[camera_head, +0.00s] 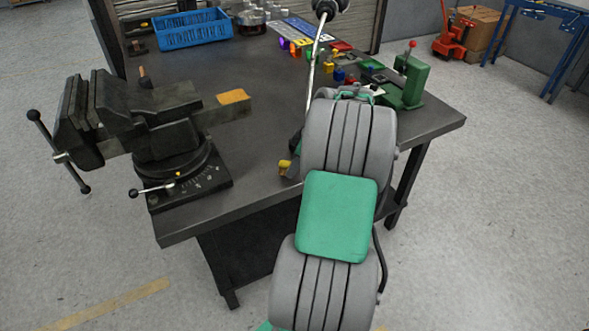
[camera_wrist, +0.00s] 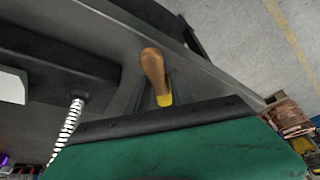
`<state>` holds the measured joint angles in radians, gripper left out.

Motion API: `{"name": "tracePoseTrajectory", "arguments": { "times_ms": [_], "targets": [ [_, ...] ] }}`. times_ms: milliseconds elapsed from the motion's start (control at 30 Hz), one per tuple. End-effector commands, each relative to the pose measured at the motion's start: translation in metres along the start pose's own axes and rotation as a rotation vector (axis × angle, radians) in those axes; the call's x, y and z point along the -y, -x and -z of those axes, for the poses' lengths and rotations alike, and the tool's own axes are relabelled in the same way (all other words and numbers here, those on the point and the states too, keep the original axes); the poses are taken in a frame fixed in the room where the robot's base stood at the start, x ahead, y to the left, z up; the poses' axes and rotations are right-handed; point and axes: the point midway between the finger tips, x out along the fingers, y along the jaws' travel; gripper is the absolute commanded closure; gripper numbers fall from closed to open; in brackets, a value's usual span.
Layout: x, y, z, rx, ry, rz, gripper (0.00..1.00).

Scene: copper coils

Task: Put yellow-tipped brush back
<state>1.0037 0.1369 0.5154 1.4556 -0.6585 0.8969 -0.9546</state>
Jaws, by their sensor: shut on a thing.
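The brush shows in the wrist view as a brown wooden handle with a yellow tip (camera_wrist: 153,66), sticking out from between dark fingers. My gripper (camera_wrist: 161,88) is shut on it, with the yellow end nearest the green gripper body. In the head view, a small yellow end of the brush (camera_head: 284,165) shows beside my arm, near the front edge of the dark workbench (camera_head: 252,180). My arm hides most of the gripper there. The brush's bristles are not visible, and I cannot tell whether it touches the bench.
A large dark vise (camera_head: 170,130) stands at the bench's left, with an orange-yellow block (camera_head: 233,97) on its bar. A blue crate (camera_head: 190,30) is at the back. A green device (camera_head: 405,80) and small coloured items are at the right. The bench middle is clear.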

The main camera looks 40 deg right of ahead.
Motion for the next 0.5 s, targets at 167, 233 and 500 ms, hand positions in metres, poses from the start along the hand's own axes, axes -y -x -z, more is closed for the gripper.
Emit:
{"name": "tracePoseTrajectory", "arguments": {
  "times_ms": [167,233,500],
  "targets": [
    [0.0002,-0.0120,-0.0052,0.000,0.001,-0.002,1.00],
    [0.0003,-0.0119,-0.0052,0.000,0.001,-0.001,1.00],
    [0.0006,-0.0147,-0.0066,0.001,0.000,0.000,0.64]
  ]
}}
